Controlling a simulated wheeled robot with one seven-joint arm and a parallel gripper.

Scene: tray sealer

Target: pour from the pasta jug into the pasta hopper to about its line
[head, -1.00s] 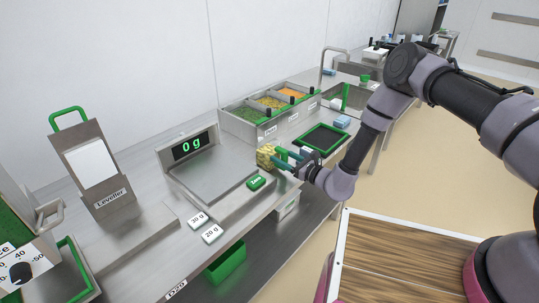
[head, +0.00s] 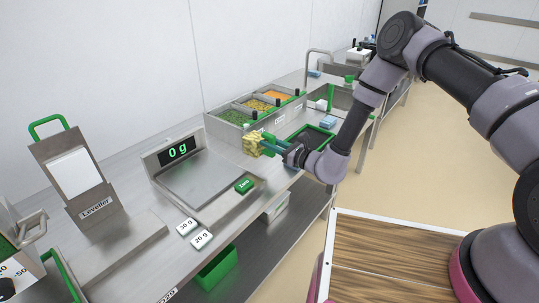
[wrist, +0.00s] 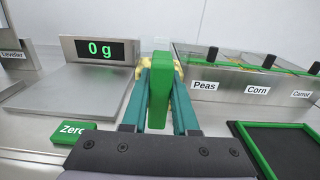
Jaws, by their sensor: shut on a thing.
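The pasta jug (head: 254,143), a clear jug packed with yellow pasta, is held in the air beside the scale and in front of the vegetable bins. My gripper (head: 272,145) is shut on its green handle, which stands upright between my teal fingers in the wrist view (wrist: 164,85). There the handle and fingers hide most of the jug. The jug looks about upright. I see no hopper labelled pasta. A machine (head: 20,265) with a numbered dial is cut off at the left edge of the head view; I cannot tell whether it is the pasta hopper.
The scale (head: 200,185) reads 0 g and its plate is empty, with a green Zero button (head: 244,186) in front. The Leveller (head: 72,170) stands left of it. Bins of peas, corn and carrot (wrist: 245,80) stand behind right. A green-rimmed tray (wrist: 250,150) lies right.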

